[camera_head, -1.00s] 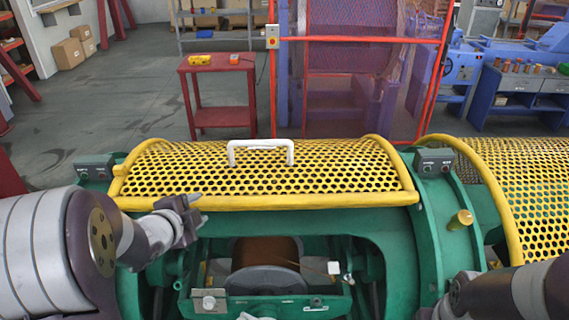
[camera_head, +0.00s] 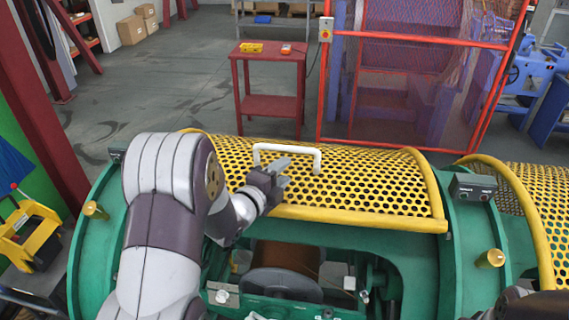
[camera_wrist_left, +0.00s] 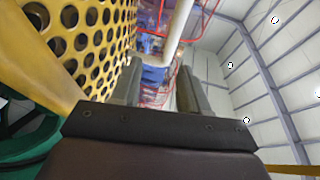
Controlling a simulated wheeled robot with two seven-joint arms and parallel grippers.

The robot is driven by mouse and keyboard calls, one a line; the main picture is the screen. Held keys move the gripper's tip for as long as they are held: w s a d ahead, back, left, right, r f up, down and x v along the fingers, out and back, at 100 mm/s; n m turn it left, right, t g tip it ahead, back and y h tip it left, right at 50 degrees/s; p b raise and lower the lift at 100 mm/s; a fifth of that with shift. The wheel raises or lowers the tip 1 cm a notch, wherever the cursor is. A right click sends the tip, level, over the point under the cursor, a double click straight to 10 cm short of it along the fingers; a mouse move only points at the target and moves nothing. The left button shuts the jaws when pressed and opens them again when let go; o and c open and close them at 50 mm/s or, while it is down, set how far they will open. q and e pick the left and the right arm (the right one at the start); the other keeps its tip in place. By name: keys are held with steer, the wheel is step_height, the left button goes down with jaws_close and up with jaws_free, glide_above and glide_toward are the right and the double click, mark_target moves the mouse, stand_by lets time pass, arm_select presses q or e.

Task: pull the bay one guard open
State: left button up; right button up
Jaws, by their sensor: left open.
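The yellow perforated guard (camera_head: 350,190) lies curved over the top of the green machine. Its front edge sits above an open bay, where a brown-wound spool (camera_head: 285,257) shows. A white bar handle (camera_head: 300,148) stands up from the guard. My left gripper (camera_head: 284,172) is open just in front of the handle, above the guard's mesh. In the left wrist view the handle (camera_wrist_left: 178,35) comes down beyond the two fingers (camera_wrist_left: 162,92), in line with the gap between them. I cannot tell if they touch it. My right gripper is out of view; part of that arm shows bottom right.
A second yellow guard (camera_head: 540,205) stands to the right, past a green ring with a small control box (camera_head: 473,187). Behind are a red table (camera_head: 270,75) and a red-framed mesh cage (camera_head: 400,75). A yellow-black item (camera_head: 32,235) sits far left.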

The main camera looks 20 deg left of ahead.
arm_select(q)
steer(key=shift+w+a, duration=0.1)
steer(key=shift+w, duration=0.25)
steer(key=shift+w+d, duration=0.2)
steer(key=shift+w, duration=0.05)
jaws_close()
steer(key=shift+s+a, duration=0.1)
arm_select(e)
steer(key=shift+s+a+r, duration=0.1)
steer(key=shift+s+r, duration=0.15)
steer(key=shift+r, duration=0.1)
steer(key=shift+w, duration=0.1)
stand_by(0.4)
arm_select(q)
jaws_free()
